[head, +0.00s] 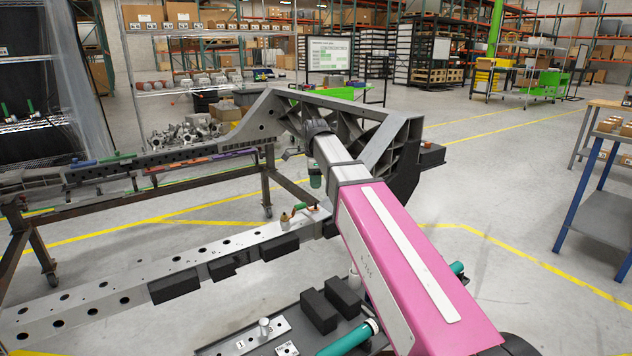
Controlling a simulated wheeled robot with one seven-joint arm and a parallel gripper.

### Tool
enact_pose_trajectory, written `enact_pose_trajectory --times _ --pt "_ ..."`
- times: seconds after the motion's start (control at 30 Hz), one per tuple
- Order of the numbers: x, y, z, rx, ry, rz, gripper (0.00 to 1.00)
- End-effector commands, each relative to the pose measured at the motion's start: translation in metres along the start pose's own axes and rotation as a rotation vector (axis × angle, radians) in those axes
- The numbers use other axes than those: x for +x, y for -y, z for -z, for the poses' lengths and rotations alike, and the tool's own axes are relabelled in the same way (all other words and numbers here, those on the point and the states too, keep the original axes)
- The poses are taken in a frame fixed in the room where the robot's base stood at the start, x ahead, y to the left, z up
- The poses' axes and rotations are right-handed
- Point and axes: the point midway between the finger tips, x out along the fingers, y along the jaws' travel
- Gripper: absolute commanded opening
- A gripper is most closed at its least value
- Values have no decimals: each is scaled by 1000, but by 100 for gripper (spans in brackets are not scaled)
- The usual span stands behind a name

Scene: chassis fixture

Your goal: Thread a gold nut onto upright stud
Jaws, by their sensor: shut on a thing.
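My pink and white arm reaches forward and ends in a dark wrist. My gripper (315,178) shows only as a small dark green shape below the wrist, in front of the chassis frame. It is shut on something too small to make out. A small gold-coloured piece (284,217), with green and red parts beside it, is at the far end of the perforated rail. I cannot tell whether it is a nut. An upright stud (264,325) stands on a numbered metal plate (242,345) at the bottom, well apart from my gripper. No nut can be made out on it.
A dark tray (290,310) with black blocks (330,302) and a teal cylinder (349,338) lies beside my arm. The perforated rail (100,297) runs along the left. The chassis frame (375,140) rises behind my wrist. A blue-legged table (590,190) stands right; floor between is clear.

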Motion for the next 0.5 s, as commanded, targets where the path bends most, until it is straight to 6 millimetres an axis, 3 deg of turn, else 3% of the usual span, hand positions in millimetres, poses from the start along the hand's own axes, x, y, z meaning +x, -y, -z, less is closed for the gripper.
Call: enact_pose_trajectory --times 0.5 --pt "27 0 1 -2 0 -1 0"
